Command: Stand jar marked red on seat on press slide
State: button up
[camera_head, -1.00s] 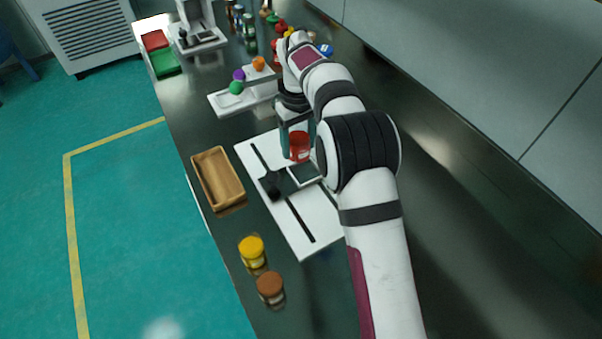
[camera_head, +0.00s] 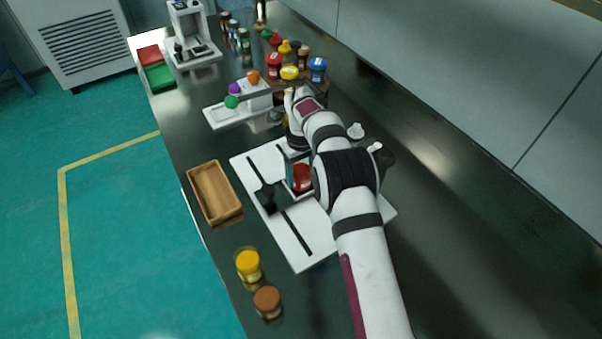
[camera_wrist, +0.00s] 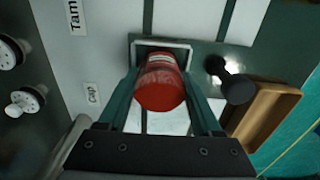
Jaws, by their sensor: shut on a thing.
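A red-topped jar (camera_head: 302,178) is between the fingers of my gripper (camera_head: 299,170), which is shut on it. In the wrist view the jar (camera_wrist: 160,88) shows its red top, with a pale label band on its far side. It is over the square, pale-rimmed seat (camera_wrist: 183,45) of the press slide. The rim shows around its far side. I cannot tell whether the jar's base touches the seat. A black knob (camera_wrist: 236,88) stands beside the seat; it also shows in the head view (camera_head: 266,198). The white press plate (camera_head: 298,250) has dark slots.
A wooden tray (camera_head: 213,192) lies left of the plate. A yellow-lidded jar (camera_head: 248,263) and a brown-lidded jar (camera_head: 267,300) stand at the front. Several coloured-lidded jars stand behind my arm.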

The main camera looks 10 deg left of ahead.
jog(key=o, duration=1.4)
jog(key=shift+c, duration=0.2)
notch_tip(320, 180, up, 12)
jog(key=shift+r, duration=0.1)
